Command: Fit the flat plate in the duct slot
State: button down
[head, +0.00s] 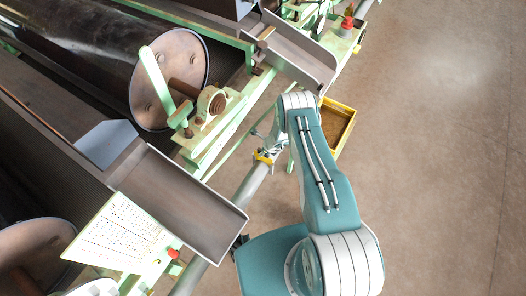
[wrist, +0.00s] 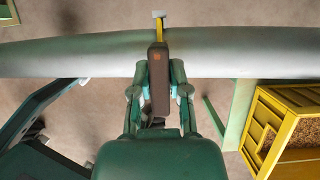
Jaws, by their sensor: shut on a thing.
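My gripper (wrist: 158,72) is shut on a narrow dark brown piece (wrist: 158,88) with a small orange mark, seen nearly edge-on between the two fingers; I take it for the flat plate. The grey duct (wrist: 70,58) runs across the wrist view behind it. A yellow strip with a pale end (wrist: 159,27) crosses the duct just beyond the brown piece, in line with it. The slot opening is hidden, and I cannot tell whether the piece touches the duct. In the head view the duct (head: 251,185) carries a yellow fitting (head: 264,157), close to my mostly hidden gripper.
A yellow bin (head: 337,127) stands right of the duct; its grainy contents show in the wrist view (wrist: 304,132). Drums (head: 168,80), green frames (head: 213,145) and a grey chute (head: 190,205) lie to the left. The floor at right is clear.

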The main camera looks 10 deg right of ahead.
jog(key=shift+f, duration=0.95)
jog(key=c, duration=0.5)
grip_release()
jog(key=shift+c, duration=0.2)
jog(key=v, duration=1.2)
jog(key=shift+w+a, duration=0.1)
